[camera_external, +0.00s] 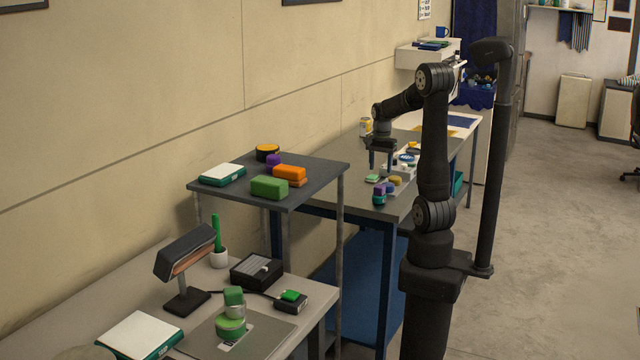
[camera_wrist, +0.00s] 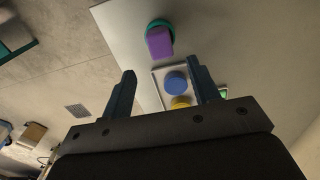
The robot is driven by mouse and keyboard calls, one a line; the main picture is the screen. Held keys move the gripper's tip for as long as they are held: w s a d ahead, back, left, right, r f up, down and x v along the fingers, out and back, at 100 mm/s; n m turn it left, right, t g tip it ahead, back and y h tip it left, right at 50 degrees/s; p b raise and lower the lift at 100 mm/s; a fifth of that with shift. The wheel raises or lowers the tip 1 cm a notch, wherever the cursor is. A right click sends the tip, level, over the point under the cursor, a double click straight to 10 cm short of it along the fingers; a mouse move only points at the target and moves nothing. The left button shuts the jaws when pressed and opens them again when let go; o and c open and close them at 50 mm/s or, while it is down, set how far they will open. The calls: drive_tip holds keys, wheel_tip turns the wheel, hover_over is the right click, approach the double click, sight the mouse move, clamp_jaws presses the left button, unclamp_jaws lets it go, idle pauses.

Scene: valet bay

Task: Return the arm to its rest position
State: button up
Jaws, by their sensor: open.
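My gripper (camera_external: 380,166) hangs fingers down above the grey table (camera_external: 405,206), at the end of my bent arm. In the wrist view its two fingers (camera_wrist: 160,72) stand apart with no object held between them. Past the fingers, that view shows a white tray (camera_wrist: 157,91) with a blue disc (camera_wrist: 175,82) and a yellow disc (camera_wrist: 181,102). A purple block (camera_wrist: 159,42) rests on a teal round piece (camera_wrist: 166,24) beyond the tray. No rest position is marked in either view.
A raised dark shelf (camera_external: 325,168) holds an orange block (camera_external: 289,172) and a green block (camera_external: 269,187). A dark post (camera_external: 492,170) rises beside my arm. A desk lamp (camera_external: 184,252) stands lower left. Open floor lies right.

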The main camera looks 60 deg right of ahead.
sight(380, 186)
wheel_tip(380, 186, down, 10)
drive_tip(key=shift+r, duration=0.15)
drive_tip(key=r, duration=0.5)
drive_tip(key=shift+s+d+r, duration=0.1)
drive_tip(key=shift+s+d, duration=0.05)
drive_tip(key=shift+s, duration=0.15)
drive_tip(key=s+d+r, duration=0.3)
drive_tip(key=s+r, duration=0.3)
drive_tip(key=s, duration=0.4)
drive_tip(key=w+d+f, duration=0.3)
drive_tip(key=w+d, duration=0.8)
drive_tip(key=d, duration=0.2)
drive_tip(key=w+a+f, duration=0.1)
drive_tip(key=w+f, duration=0.1)
drive_tip(key=w, duration=0.1)
drive_tip(key=w+f, duration=0.2)
drive_tip(key=w+a+f, duration=0.1)
drive_tip(key=w+f, duration=0.1)
drive_tip(key=w, duration=0.1)
drive_tip(key=shift+w+a, duration=0.35)
drive_tip(key=shift+s, duration=0.1)
